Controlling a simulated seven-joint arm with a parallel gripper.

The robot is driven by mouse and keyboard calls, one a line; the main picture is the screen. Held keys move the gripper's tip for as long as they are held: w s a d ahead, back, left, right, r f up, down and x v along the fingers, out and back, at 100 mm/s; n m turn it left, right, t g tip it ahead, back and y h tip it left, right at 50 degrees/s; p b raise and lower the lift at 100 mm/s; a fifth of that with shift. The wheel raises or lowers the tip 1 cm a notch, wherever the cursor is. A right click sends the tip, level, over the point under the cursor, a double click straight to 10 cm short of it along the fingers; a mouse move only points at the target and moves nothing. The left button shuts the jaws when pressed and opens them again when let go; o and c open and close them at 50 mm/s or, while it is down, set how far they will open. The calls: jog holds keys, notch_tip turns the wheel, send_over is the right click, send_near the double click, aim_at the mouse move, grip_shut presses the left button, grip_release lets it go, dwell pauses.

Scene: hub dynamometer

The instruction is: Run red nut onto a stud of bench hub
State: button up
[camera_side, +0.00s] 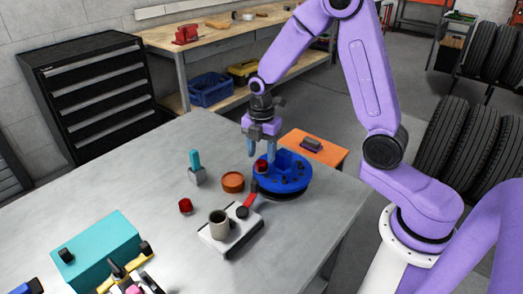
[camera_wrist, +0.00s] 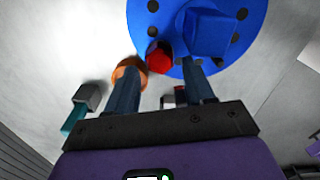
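The bench hub (camera_side: 296,180) is a round blue disc with a raised centre and dark studs or holes, near the right side of the grey table. One red nut (camera_side: 261,166) is at the hub's left rim; it also shows in the wrist view (camera_wrist: 159,58). I cannot tell whether it sits on a stud. My gripper (camera_side: 261,162) points down over that rim, its fingers open on either side of the nut. In the wrist view my gripper (camera_wrist: 161,77) shows clear gaps beside the nut. A second red nut (camera_side: 185,206) lies on the table to the left.
An orange-brown round dish (camera_side: 233,182) stands left of the hub. A teal-handled tool (camera_side: 195,162) and a teal box (camera_side: 100,250) are further left.

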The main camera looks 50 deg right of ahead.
aim_at(261, 162)
dwell(0.3)
jog(key=shift+f, duration=1.7)
grip_shut()
jog(key=m, duration=0.8)
jog(key=shift+m, duration=0.4)
jog(key=o, duration=0.5)
grip_release()
jog(key=shift+o, duration=0.2)
jog(key=shift+r, duration=0.1)
